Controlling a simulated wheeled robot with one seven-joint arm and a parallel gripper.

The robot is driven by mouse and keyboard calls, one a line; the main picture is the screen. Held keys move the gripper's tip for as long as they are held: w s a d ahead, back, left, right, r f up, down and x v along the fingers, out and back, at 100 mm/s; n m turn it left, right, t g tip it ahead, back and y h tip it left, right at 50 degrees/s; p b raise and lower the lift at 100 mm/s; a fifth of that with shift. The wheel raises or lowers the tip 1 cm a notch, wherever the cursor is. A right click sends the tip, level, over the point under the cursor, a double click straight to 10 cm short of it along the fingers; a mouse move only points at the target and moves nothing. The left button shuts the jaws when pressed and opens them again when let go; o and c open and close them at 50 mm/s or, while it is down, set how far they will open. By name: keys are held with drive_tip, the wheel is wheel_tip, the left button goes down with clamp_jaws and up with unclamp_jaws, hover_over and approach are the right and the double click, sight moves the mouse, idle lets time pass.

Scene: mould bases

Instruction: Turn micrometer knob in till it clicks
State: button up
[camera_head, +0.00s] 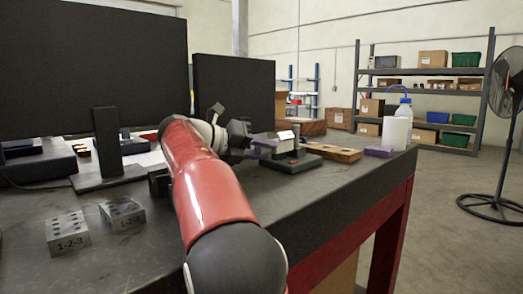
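My red arm reaches across the dark bench, and my gripper (254,145) is at its far end, seen from behind. The gripper is small and partly hidden by its own wrist, so its fingers cannot be made out. Just right of it a small device with a pale block (285,136) stands on a dark flat base (291,163); it may be the micrometer in its stand. The knob cannot be picked out, and I cannot tell whether the gripper touches it.
A wooden block with holes (334,152), a purple block (378,152), a white cylinder (396,133) and a wash bottle (404,108) stand near the bench's right end. Two grey 1-2-3 blocks (67,232) (122,214) sit front left. Monitors (90,65) (235,95) stand behind.

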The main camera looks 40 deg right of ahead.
drive_tip(key=c, duration=0.6)
drive_tip(key=shift+m, duration=0.3)
drive_tip(key=m+t, duration=0.2)
drive_tip(key=m, duration=0.1)
drive_tip(key=shift+y+p, duration=0.3)
drive_tip(key=shift+y, duration=0.1)
drive_tip(key=m+t, duration=0.2)
drive_tip(key=m, duration=0.1)
drive_tip(key=shift+m+t+b, duration=0.35)
drive_tip(key=shift+m+t, duration=0.05)
drive_tip(key=shift+f+m+t+b, duration=0.15)
drive_tip(key=shift+m+t+b, duration=0.9)
drive_tip(key=shift+m, duration=0.15)
drive_tip(key=m+t+b, duration=0.1)
drive_tip(key=m+b, duration=0.1)
drive_tip(key=b, duration=0.1)
drive_tip(key=shift+f+m, duration=0.1)
drive_tip(key=shift+m, duration=0.2)
drive_tip(key=m+t+b, duration=0.1)
drive_tip(key=m+b, duration=0.1)
drive_tip(key=b, duration=0.1)
drive_tip(key=shift+t, duration=0.35)
drive_tip(key=shift+m+h+b, duration=0.4)
drive_tip(key=shift+m+b, duration=0.1)
drive_tip(key=shift+b, duration=0.15)
